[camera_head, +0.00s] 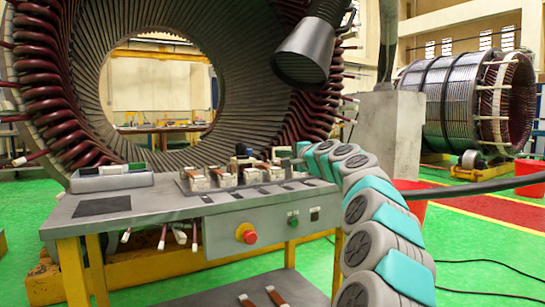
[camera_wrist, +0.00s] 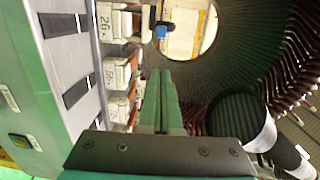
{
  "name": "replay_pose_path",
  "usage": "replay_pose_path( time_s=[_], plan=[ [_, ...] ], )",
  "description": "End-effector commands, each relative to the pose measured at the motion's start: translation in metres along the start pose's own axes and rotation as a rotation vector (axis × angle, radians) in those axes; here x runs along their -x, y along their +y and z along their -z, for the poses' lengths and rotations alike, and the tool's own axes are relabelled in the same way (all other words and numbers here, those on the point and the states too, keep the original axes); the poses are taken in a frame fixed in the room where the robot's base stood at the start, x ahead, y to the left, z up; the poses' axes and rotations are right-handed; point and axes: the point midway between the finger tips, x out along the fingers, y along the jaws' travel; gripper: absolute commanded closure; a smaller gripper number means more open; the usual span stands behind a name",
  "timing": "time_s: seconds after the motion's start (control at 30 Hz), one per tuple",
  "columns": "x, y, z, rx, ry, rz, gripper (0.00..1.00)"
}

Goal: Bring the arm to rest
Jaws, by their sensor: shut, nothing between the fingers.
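My arm (camera_head: 368,212), in grey and teal segments, rises from the lower right of the head view and bends left over the workbench. My gripper (camera_head: 290,161) is at the bench's right back part, small in that view. In the wrist view my gripper's two green fingers (camera_wrist: 162,88) lie together, shut, with nothing between them. They point toward the big stator, beside the row of white blocks on the bench. I cannot tell the exact gap between fingertips and the blocks.
The grey workbench (camera_head: 165,208) holds white blocks (camera_head: 222,177), dark pads and a tray (camera_head: 112,177). A red button (camera_head: 248,234) is on its front. The large stator (camera_head: 60,90) stands behind. A dark cylindrical lamp-like part (camera_head: 305,50) hangs above. Another stator (camera_head: 465,100) stands right.

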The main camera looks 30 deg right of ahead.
Motion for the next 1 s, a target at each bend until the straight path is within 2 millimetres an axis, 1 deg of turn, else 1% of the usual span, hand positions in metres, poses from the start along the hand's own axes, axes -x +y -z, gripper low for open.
replay_pose_path(
  time_s=[0.1,0.2,0.47,0.57,0.67,0.73,0.77,0.8,0.87,0.9,0.97,1.0],
  plan=[
    [0.015,-0.002,0.002,0.001,-0.001,0.003,1.00],
    [0.023,-0.002,0.004,0.001,0.000,0.003,1.00],
    [0.029,-0.001,0.006,0.001,0.000,0.001,1.00],
    [0.028,0.000,-0.002,0.008,-0.013,-0.007,1.00],
    [0.025,0.007,-0.031,0.039,-0.064,-0.040,1.00],
    [0.025,0.013,-0.066,0.078,-0.124,-0.076,1.00],
    [0.026,0.018,-0.084,0.101,-0.155,-0.097,1.00],
    [0.027,0.028,-0.111,0.134,-0.201,-0.129,1.00],
    [0.034,0.040,-0.149,0.188,-0.267,-0.175,1.00],
    [0.040,0.051,-0.175,0.227,-0.314,-0.209,1.00],
    [0.051,0.069,-0.211,0.286,-0.383,-0.262,1.00],
    [0.060,0.083,-0.234,0.325,-0.430,-0.297,1.00]
  ],
)
